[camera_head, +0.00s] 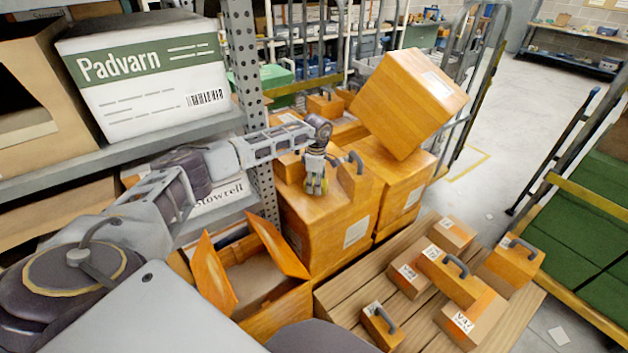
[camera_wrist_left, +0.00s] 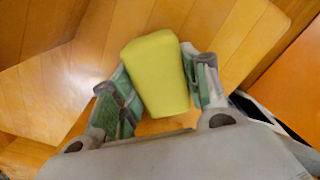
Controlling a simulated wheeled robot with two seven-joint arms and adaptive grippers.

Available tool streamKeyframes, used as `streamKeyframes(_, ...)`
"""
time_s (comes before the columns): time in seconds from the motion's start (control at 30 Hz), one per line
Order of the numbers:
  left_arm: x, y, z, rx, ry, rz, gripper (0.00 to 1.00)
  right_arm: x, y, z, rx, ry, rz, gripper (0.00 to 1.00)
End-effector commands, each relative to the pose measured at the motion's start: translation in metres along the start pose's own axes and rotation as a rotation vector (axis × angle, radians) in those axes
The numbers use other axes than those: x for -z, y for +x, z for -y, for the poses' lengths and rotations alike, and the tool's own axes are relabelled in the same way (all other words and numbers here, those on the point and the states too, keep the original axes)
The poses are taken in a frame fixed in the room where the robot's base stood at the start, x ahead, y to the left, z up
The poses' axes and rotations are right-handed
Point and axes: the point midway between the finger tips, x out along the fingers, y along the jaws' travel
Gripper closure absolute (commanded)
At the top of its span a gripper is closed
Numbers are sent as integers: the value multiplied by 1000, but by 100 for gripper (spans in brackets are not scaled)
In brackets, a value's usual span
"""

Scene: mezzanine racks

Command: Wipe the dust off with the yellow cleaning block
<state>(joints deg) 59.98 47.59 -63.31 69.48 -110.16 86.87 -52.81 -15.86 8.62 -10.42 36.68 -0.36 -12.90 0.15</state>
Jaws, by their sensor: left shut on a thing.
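My left gripper (camera_head: 316,178) is shut on the yellow cleaning block (camera_wrist_left: 158,72), which sits between its green-lined fingers in the left wrist view. In the head view the block (camera_head: 317,187) shows as a small yellow piece below the fingers, over the top of a large orange box (camera_head: 318,228). I cannot tell whether it touches the box. In the wrist view a pale, whitish patch (camera_wrist_left: 82,82) lies on the orange surface left of the block; I cannot tell if it is dust or glare. My right gripper is out of view.
A steel rack post (camera_head: 244,70) and a white Padvarn carton (camera_head: 145,75) stand left. A tilted orange box (camera_head: 410,100) rests behind right. An open carton (camera_head: 250,280) and a wooden pallet (camera_head: 345,290) with several handled orange boxes are in front. A green-decked cart (camera_head: 590,210) is right.

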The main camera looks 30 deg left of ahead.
Motion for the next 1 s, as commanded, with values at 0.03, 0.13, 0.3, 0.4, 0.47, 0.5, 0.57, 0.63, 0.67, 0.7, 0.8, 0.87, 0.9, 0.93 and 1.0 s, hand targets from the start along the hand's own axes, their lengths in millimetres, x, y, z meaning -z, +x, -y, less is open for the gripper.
streamKeyframes(0.03,-3,3,3,5,4,1,73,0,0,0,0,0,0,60)
streamKeyframes(0.13,-4,4,3,7,6,1,73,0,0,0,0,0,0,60)
streamKeyframes(0.3,-5,6,5,10,8,2,73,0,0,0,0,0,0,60)
streamKeyframes(0.4,-6,4,5,11,10,2,73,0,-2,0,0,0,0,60)
streamKeyframes(0.47,-6,1,5,11,10,2,73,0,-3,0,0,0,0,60)
streamKeyframes(0.5,-6,-2,5,11,10,1,73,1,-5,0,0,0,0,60)
streamKeyframes(0.57,-5,-6,5,10,10,1,73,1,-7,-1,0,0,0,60)
streamKeyframes(0.63,-5,-11,4,9,9,1,73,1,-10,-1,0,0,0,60)
streamKeyframes(0.67,-4,-13,4,9,8,1,73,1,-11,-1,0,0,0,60)
streamKeyframes(0.7,-4,-16,4,8,8,1,73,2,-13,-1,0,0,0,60)
streamKeyframes(0.8,-4,-22,4,7,7,1,73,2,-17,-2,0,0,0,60)
streamKeyframes(0.87,-4,-26,3,6,7,1,73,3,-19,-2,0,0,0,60)
streamKeyframes(0.9,-4,-29,3,6,6,1,73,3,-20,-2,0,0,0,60)
streamKeyframes(0.93,-3,-30,3,6,6,1,73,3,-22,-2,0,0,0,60)
streamKeyframes(1.0,-3,-35,3,6,6,1,73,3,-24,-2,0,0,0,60)
